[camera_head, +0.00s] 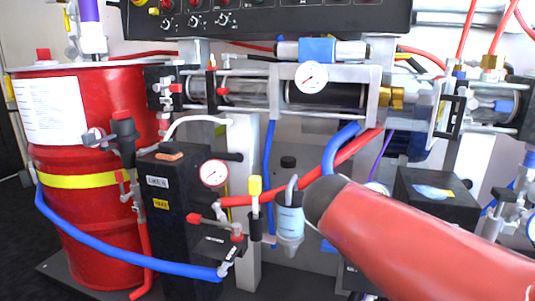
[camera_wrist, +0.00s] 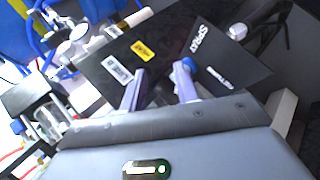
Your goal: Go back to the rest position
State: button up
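My gripper (camera_wrist: 160,70) shows in the wrist view with its two pale fingers apart and nothing held between them. A black box (camera_wrist: 215,68) with a "SPRAY" marking, a yellow label and a white label lies beyond the fingertips. I cannot tell whether the fingers touch it. In the head view my red arm reaches in from the lower right, and the gripper itself cannot be made out.
A red drum (camera_head: 85,220) stands at the left, with a blue hose (camera_head: 120,258) curving in front. A black box with a gauge (camera_head: 213,173) stands beside it. A strainer cup (camera_head: 289,222) is close to my arm. Pump cylinders (camera_head: 325,95) and a control panel (camera_head: 270,18) are above.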

jog(key=s+a+f+m+t+y, duration=0.25)
jog(key=s+a+f+y, duration=0.45)
jog(key=s+f+y, duration=0.4)
notch_tip(320, 180, up, 14)
jog(key=h+p, duration=0.2)
jog(key=p, duration=1.1)
jog(key=shift+d+g, duration=0.2)
jog(key=shift+g, duration=0.25)
jog(key=shift+s, duration=0.1)
